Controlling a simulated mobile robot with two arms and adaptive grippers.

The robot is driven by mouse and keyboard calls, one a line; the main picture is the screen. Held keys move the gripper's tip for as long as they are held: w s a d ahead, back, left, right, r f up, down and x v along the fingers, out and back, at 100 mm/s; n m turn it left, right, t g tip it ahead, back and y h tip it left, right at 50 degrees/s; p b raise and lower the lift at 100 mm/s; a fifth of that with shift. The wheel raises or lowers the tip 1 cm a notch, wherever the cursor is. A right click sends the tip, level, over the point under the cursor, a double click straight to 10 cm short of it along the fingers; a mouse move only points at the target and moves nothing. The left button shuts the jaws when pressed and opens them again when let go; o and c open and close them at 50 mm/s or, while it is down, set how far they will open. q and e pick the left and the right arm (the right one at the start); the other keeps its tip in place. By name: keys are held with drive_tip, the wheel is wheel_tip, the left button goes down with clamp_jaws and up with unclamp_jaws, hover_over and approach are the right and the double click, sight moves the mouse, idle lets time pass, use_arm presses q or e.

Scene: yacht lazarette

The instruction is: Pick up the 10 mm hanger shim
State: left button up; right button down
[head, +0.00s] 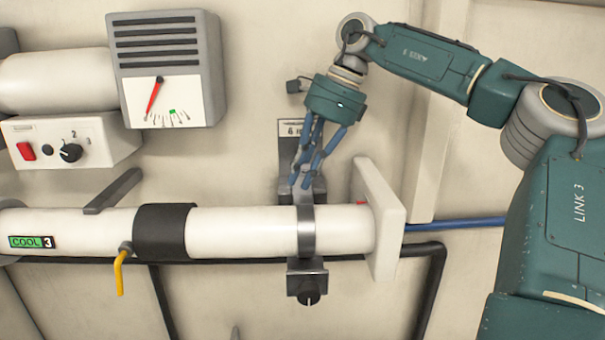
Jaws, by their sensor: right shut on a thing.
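My right gripper (306,182) reaches down from the upper right, its blue fingers closed at the upper part of the dark pipe hanger (308,270). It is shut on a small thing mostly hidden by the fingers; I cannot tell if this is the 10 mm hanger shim. A label (290,128) behind the fingers begins with "6"; the rest is covered. The hanger's grey strap (306,232) goes around the white pipe (245,230) just below the fingertips. No shim marked 10 mm is readable. My left gripper is not in view.
A gauge box (168,70) and a control box with a knob (70,140) are on the wall at left. The pipe has a black band (163,231), a yellow-handled valve (120,270) and an end flange (382,220). A blue hose (455,224) runs right.

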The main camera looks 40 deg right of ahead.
drive_tip(key=shift+r, duration=4.6)
drive_tip(key=s+a+b, duration=0.6)
drive_tip(key=s+a, duration=0.2)
drive_tip(key=s, duration=0.2)
drive_tip(key=shift+a, duration=0.2)
